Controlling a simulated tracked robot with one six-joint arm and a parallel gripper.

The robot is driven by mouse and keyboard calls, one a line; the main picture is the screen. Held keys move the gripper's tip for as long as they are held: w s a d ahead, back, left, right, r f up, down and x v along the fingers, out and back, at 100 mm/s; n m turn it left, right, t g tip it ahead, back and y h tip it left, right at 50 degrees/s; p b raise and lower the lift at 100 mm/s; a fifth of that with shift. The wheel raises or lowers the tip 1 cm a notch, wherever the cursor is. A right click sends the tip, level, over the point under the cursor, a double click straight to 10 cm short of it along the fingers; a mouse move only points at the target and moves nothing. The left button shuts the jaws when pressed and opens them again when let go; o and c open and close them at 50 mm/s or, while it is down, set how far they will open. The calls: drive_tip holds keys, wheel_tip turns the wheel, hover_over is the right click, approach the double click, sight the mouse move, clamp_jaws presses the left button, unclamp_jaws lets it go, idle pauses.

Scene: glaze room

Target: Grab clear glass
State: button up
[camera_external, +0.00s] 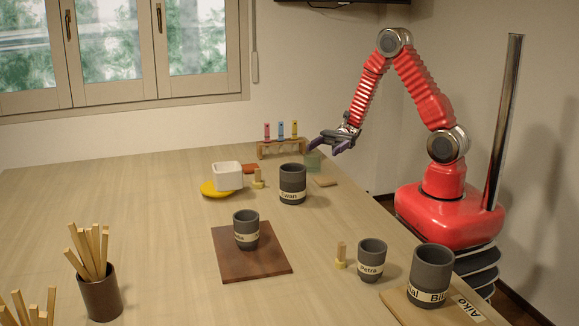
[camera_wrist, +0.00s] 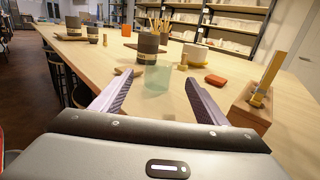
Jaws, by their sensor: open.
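The clear glass (camera_external: 313,161) is a small, pale green, see-through tumbler standing upright near the table's far right edge. In the wrist view the clear glass (camera_wrist: 158,79) shows ahead of my gripper, between the two fingertips in the picture. My gripper (camera_external: 333,143) is open and empty, above and just right of the glass in the external view. Its purple-grey fingers (camera_wrist: 158,86) are spread wide in the wrist view. I cannot tell how far the fingertips are from the glass.
A dark cup labelled Ewan (camera_external: 292,186) stands close to the glass. A tube rack (camera_external: 282,149) is behind it; in the wrist view the rack (camera_wrist: 250,108) is right of the fingers. A white pot (camera_external: 228,177) and red block (camera_wrist: 216,79) are nearby. The table's left middle is clear.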

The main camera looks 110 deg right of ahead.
sight(310, 159)
drive_tip(key=shift+x, duration=4.3)
drive_tip(key=shift+x, duration=2.65)
drive_tip(key=shift+s, duration=0.1)
drive_tip(key=shift+c, duration=0.2)
drive_tip(key=c, duration=1.2)
